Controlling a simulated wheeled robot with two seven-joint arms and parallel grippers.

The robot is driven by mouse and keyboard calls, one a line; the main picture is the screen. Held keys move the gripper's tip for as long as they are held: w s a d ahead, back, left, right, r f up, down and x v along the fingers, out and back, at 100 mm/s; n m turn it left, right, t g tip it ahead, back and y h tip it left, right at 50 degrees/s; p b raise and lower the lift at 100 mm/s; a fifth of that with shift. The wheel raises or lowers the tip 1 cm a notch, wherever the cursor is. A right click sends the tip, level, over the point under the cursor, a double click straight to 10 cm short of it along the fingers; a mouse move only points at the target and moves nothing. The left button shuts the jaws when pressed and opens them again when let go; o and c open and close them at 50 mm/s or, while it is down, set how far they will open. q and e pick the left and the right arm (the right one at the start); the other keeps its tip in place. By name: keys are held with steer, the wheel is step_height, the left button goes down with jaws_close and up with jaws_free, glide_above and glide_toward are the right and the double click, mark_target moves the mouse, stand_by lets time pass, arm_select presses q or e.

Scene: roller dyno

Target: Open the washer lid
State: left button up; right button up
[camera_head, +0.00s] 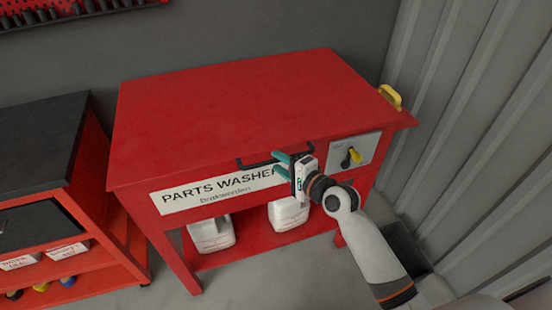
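The red parts washer (178,258) stands in front of me with its flat red lid (230,105) closed on top. A black handle (256,161) is at the middle of the lid's front edge. My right gripper (279,164) is at the right end of this handle, its green fingers spread apart and pointing left. I cannot tell if a finger touches the handle. The gripper hides the end of the white "PARTS WASHER" label (205,193). My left gripper is not in view.
A control panel with a yellow and black knob (350,157) is right of my gripper. A yellow handle (390,97) is on the washer's right side. White jugs (212,233) stand on the lower shelf. A black-topped red cabinet (40,145) is at left, a corrugated wall (480,120) at right.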

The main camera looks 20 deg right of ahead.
steer(key=shift+x, duration=1.15)
steer(key=shift+s, duration=0.1)
jaws_close()
